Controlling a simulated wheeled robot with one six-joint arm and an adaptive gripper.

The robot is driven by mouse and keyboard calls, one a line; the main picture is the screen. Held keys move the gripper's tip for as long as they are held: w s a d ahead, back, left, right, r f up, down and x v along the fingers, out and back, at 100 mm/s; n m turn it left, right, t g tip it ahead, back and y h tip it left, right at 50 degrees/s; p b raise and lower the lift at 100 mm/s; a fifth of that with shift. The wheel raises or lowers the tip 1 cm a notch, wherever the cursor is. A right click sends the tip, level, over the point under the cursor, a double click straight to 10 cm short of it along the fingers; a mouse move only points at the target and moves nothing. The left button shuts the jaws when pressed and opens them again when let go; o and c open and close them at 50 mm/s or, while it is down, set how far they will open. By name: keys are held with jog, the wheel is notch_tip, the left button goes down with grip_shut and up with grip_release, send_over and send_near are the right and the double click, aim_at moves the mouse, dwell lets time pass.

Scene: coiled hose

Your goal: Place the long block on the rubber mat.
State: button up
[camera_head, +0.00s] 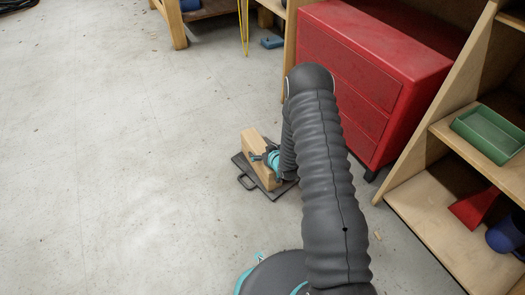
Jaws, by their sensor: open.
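The long wooden block (253,141) is in the middle of the head view. It is on or just above the dark rubber mat (241,161), which lies on the floor and has a loop handle at its left edge. I cannot tell whether the block's underside fully touches the mat. My gripper (261,158) is open at the right side of the block, with its teal fingers close to it. Whether a finger touches the block is too small to tell. My arm hides the mat's right part.
A red drawer cabinet (368,62) stands behind and right of the mat. A wooden shelf (425,198) with a green tray (488,134) is at the right. A wooden bench leg (172,22) is at the top. The concrete floor (110,150) to the left is clear.

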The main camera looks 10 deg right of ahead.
jog(key=shift+r, duration=0.1)
jog(key=p+v, duration=0.1)
jog(key=v, duration=1.1)
jog(key=shift+w, duration=0.1)
jog(key=s+d+r+m+g+h, duration=0.1)
jog(key=s+d+r+h, duration=0.1)
jog(key=r, duration=1)
jog(key=s+d+r+g+h, duration=0.1)
jog(key=s+r+g+h, duration=0.1)
jog(key=r, duration=1.1)
jog(key=s+a+r+m+g, duration=0.1)
jog(key=s+a+r, duration=0.1)
jog(key=s+r, duration=0.5)
jog(key=s+a+r+m+g, duration=0.1)
jog(key=s+r, duration=0.6)
jog(key=s, duration=1.2)
jog(key=shift+s+a+m+g, duration=0.2)
jog(key=shift+a+m+g, duration=0.1)
jog(key=shift+a+g, duration=0.25)
